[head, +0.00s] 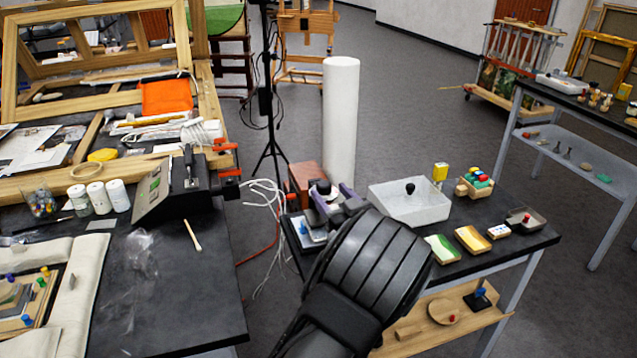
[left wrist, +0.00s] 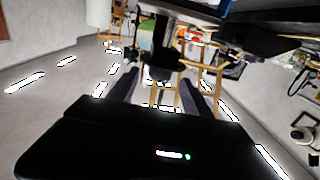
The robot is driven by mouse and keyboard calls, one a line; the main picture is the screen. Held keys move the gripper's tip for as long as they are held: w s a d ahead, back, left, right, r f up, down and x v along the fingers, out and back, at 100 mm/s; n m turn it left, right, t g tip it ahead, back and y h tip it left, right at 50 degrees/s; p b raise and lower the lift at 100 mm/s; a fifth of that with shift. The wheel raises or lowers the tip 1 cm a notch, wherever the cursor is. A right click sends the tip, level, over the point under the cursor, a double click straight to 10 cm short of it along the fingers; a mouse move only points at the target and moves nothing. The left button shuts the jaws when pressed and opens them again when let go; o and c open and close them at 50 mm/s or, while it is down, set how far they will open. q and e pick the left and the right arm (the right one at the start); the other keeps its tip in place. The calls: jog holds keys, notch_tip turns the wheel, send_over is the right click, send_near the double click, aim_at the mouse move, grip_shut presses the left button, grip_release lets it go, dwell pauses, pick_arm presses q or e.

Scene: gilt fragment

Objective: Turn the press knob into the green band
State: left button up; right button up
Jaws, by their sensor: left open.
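My left gripper (head: 334,203) is over the back left corner of the small black table, its two fingers apart. It also shows in the left wrist view (left wrist: 162,80), fingers spread. A dark round knob (head: 322,187) with a pale part below it shows just beyond the fingertips in the head view; I take it for the press knob. I cannot tell whether the fingers touch it. In the left wrist view a dark shape (left wrist: 165,68) stands between the fingertips, with a green and pale surface (left wrist: 147,36) beside it. The knob's angle against any band is unclear. My right gripper is not in view.
A red-brown box (head: 304,179) and a tall white roll (head: 341,120) stand close behind the gripper. A pale grey tray (head: 400,215) is to its right, with small coloured trays in front. A larger black table (head: 185,290) is at left, with a gap between.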

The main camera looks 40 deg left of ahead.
aim_at(321, 182)
pick_arm(q)
jog(key=shift+a, duration=0.1)
jog(key=p+x, duration=0.1)
jog(key=x, duration=0.6)
jog(key=shift+w+a, duration=0.2)
jog(key=shift+a, duration=0.1)
grip_shut()
dwell(0.4)
